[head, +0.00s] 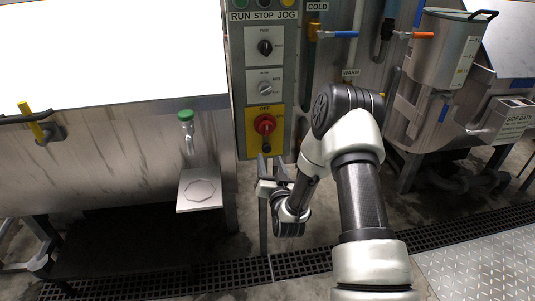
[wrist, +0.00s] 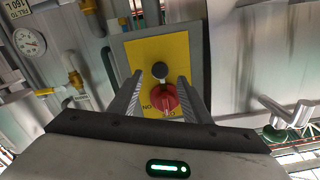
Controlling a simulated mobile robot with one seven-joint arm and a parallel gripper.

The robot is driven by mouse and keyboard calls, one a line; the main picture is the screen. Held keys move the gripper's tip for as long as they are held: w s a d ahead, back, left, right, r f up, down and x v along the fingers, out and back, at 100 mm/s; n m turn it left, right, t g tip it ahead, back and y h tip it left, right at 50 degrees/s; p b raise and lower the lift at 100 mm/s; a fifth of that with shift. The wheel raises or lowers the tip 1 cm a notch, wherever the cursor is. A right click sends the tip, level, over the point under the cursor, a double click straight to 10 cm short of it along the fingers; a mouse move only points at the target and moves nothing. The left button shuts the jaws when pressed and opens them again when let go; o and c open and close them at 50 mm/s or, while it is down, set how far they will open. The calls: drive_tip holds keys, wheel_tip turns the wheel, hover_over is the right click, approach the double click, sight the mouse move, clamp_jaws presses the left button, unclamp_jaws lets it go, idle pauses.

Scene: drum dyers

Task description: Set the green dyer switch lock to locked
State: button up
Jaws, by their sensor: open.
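A yellow switch plate (head: 249,133) sits at the bottom of the grey control panel. It carries a red rotary switch (head: 264,124) with a small dark knob, likely the lock (head: 266,145), just below it. The wrist view shows the plate (wrist: 142,52) upside down, with the dark knob (wrist: 160,70) above the red switch (wrist: 165,99). My gripper (head: 271,165) is open and empty, just below the plate. In the wrist view its fingers (wrist: 160,80) point at the plate, one on each side of the knob and switch. Whether they touch anything, and the lock's setting, I cannot tell.
Two selector knobs, one black (head: 265,47) and one silver (head: 265,87), sit higher on the panel. A green-handled tap (head: 186,116) is at left. Blue (head: 345,34) and orange (head: 420,35) valve handles are at right. A floor drain grate (head: 225,270) runs below.

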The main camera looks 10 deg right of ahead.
sight(267, 150)
drive_tip(key=shift+w, duration=2.8)
